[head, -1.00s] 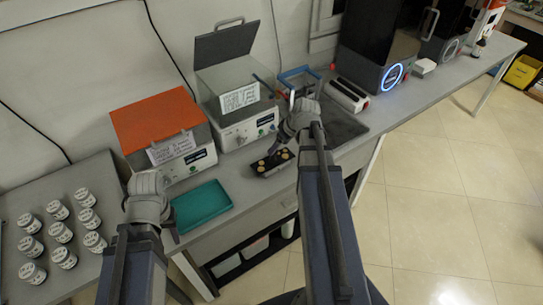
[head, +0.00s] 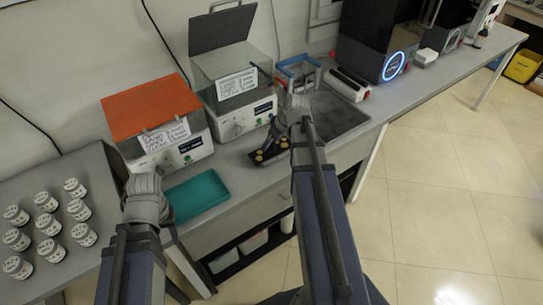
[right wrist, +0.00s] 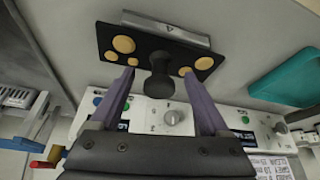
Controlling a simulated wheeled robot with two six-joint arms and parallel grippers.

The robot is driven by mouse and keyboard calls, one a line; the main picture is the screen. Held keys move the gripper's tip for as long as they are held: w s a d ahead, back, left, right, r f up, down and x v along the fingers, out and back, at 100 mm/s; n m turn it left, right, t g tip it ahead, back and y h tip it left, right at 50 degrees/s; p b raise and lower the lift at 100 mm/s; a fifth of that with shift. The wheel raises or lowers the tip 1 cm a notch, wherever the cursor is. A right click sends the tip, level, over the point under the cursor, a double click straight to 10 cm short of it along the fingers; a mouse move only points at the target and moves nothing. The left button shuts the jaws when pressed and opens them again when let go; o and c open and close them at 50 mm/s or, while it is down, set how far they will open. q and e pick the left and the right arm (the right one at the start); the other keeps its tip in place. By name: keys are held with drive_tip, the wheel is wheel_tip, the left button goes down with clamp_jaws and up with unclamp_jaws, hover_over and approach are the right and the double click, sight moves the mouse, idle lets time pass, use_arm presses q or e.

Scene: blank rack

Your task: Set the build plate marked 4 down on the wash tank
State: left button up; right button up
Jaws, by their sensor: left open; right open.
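The build plate marked 4 (head: 270,153) is a dark plate with yellow discs, lying on the bench in front of the open-lidded machine. In the right wrist view the plate (right wrist: 120,58) shows a black knob (right wrist: 158,86) and a pale edge with a 4. My right gripper (right wrist: 158,76) is open, its fingers on either side of the knob with gaps; it also shows in the head view (head: 279,133). My left gripper (head: 144,178) is open and empty-looking left of the teal tray. The open-lidded machine (head: 240,118) may be the wash tank; I cannot read its sign.
An orange-lidded machine (head: 151,105) stands to the left, its lid closed. A teal tray (head: 196,195) lies at the bench front. Several white jars (head: 45,200) stand on the left table. A blue-handled rack (head: 299,72) and a dark sunken area (head: 338,112) lie to the right.

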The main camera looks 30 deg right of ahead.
drive_tip(key=shift+b+x, duration=0.4)
drive_tip(key=shift+x, duration=0.55)
drive_tip(key=shift+r, duration=0.1)
drive_tip(key=shift+c, duration=0.4)
clamp_jaws()
